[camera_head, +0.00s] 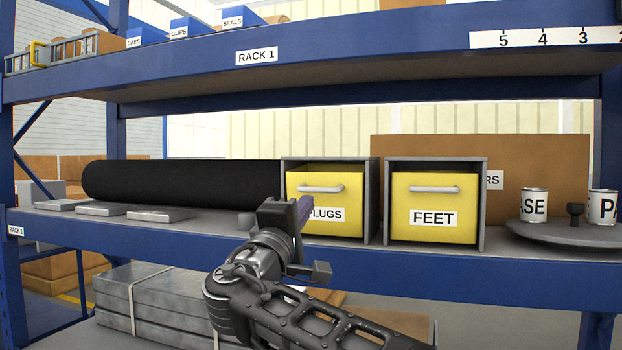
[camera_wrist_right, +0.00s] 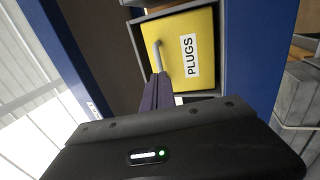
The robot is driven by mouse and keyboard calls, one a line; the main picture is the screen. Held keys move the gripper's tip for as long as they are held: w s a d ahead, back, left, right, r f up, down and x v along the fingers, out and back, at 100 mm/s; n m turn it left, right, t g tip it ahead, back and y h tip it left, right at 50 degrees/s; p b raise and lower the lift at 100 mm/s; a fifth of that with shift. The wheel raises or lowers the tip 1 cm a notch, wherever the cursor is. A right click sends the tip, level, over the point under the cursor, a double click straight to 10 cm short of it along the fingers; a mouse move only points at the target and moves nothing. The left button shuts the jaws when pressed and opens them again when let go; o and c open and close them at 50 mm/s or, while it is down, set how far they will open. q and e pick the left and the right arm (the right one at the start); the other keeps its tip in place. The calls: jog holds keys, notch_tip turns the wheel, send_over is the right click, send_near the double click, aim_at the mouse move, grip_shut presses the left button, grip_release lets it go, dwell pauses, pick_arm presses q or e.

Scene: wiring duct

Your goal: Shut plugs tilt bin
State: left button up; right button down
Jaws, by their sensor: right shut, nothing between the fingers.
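The plugs tilt bin (camera_head: 348,195) is a yellow-fronted bin with a pale bar handle and a PLUGS label, set in a grey housing on the middle shelf. Its front looks close to upright in the housing; I cannot tell whether it is fully closed. The bin front (camera_wrist_right: 195,60) also shows in the right wrist view, turned sideways. My right gripper (camera_head: 305,208) is shut and empty, its tips in front of the left part of the bin, by the label. In the wrist view its fingers (camera_wrist_right: 157,92) point at the front near the handle; contact is unclear. My left gripper is out of view.
The FEET bin (camera_head: 435,198) stands right of the plugs bin. A long black roll (camera_head: 180,182) lies to the left, with grey flat pieces (camera_head: 160,214) in front. A grey round tray (camera_head: 570,236) with labelled cans is at the right. The upper shelf (camera_head: 330,68) hangs above.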

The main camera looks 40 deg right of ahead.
aim_at(316, 188)
jog(key=p+x, duration=0.1)
jog(key=x, duration=0.2)
jog(key=shift+r+p, duration=0.2)
jog(key=shift+p, duration=0.1)
jog(key=shift+w+d+p, duration=0.3)
jog(key=shift+w+d, duration=0.05)
jog(key=shift+d, duration=0.15)
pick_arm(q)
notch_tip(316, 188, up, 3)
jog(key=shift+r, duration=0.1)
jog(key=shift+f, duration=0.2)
pick_arm(e)
jog(key=shift+d, duration=0.1)
jog(key=shift+w+d+r+b, duration=0.2)
jog(key=shift+b, duration=0.15)
jog(key=shift+w+d+r, duration=0.15)
jog(key=shift+d+r, duration=0.05)
jog(key=shift+r, duration=0.05)
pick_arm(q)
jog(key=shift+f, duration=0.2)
pick_arm(e)
jog(key=shift+r, duration=0.2)
